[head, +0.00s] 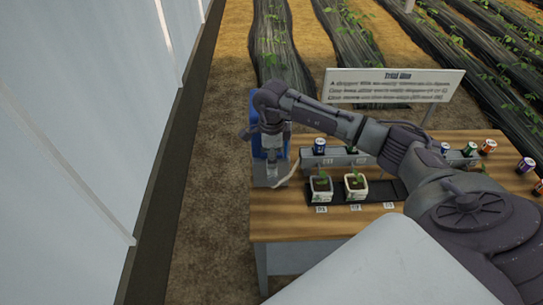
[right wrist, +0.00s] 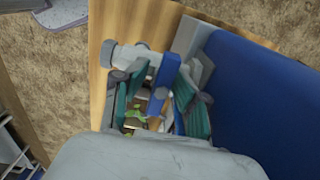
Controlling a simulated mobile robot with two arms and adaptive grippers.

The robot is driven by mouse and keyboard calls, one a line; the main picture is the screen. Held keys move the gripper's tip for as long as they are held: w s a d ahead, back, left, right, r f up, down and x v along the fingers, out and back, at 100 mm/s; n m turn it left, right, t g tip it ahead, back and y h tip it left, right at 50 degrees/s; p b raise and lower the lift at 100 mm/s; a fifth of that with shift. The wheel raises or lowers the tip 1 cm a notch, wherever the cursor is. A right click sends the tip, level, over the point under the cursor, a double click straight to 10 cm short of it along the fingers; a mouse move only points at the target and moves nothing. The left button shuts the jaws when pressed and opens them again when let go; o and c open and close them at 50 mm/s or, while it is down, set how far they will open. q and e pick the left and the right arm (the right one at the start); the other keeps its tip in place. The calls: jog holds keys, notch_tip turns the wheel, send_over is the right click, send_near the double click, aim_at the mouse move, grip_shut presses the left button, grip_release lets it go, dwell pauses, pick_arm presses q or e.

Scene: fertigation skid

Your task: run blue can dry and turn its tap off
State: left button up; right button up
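The blue can (head: 257,145) stands at the left end of the wooden table, partly hidden behind my right arm. In the right wrist view its blue side (right wrist: 255,90) fills the right part of the picture. A pale tap body (right wrist: 128,55) with a blue lever (right wrist: 164,73) shows beside the can. My right gripper (head: 272,168) is down at the can's front. In the right wrist view its two teal-padded fingers (right wrist: 158,102) are apart, with the lever by the fingertips and partly between them; contact cannot be told. The water flow cannot be seen. My left gripper is not in view.
Two potted seedlings (head: 321,187) (head: 356,186) stand in a black tray (head: 383,189) right of the gripper. Several small cans (head: 470,149) stand farther right. A sign (head: 393,86) rises behind the table. A pale wall (head: 70,150) is at far left.

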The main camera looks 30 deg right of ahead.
jog(key=shift+f, duration=0.15)
jog(key=shift+f+b, duration=0.2)
jog(key=shift+b, duration=0.2)
jog(key=shift+s, duration=0.1)
jog(key=shift+c, duration=0.3)
